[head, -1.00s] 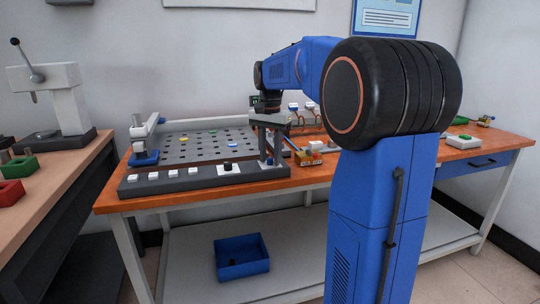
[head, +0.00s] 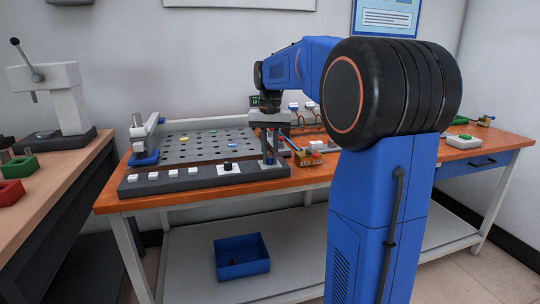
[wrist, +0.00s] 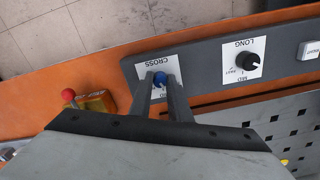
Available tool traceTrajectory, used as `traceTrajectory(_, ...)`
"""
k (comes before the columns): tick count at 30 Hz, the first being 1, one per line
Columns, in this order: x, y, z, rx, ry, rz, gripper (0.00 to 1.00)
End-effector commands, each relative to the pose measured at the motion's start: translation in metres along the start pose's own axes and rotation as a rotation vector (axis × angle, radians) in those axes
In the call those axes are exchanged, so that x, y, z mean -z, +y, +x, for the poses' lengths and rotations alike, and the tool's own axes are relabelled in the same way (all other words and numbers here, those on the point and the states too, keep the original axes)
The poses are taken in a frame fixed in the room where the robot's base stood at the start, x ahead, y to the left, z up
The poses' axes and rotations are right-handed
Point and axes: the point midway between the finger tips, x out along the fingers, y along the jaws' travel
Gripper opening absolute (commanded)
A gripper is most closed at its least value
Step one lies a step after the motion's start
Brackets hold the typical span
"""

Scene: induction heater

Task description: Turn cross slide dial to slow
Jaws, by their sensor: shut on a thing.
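My gripper is shut on the dial, one finger on each side. Part of the plate's lettering is hidden by the fingers, and I cannot read the dial's setting. In the head view my gripper (head: 269,161) points straight down at the right end of the grey control panel (head: 190,182); the dial is hidden there.
A black LONG dial (wrist: 247,61) on its own white plate is beside the CROSS plate. A yellow box with a red knob (wrist: 94,102) stands close by on the other side. A perforated grey plate (head: 180,152) lies behind the panel. A blue bin (head: 242,262) sits on the lower shelf.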

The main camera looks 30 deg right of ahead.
Motion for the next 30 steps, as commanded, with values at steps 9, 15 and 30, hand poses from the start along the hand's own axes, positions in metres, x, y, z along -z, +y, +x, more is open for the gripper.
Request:
traceTrajectory(9,0.0002,0.0000,-0.0005,0.000,0.001,-0.293,0.00)
traceTrajectory(15,0.0002,0.0000,-0.0005,0.000,0.001,-0.450,0.00)
traceTrajectory(30,0.0003,0.0000,-0.0006,0.000,0.002,-0.644,0.00)
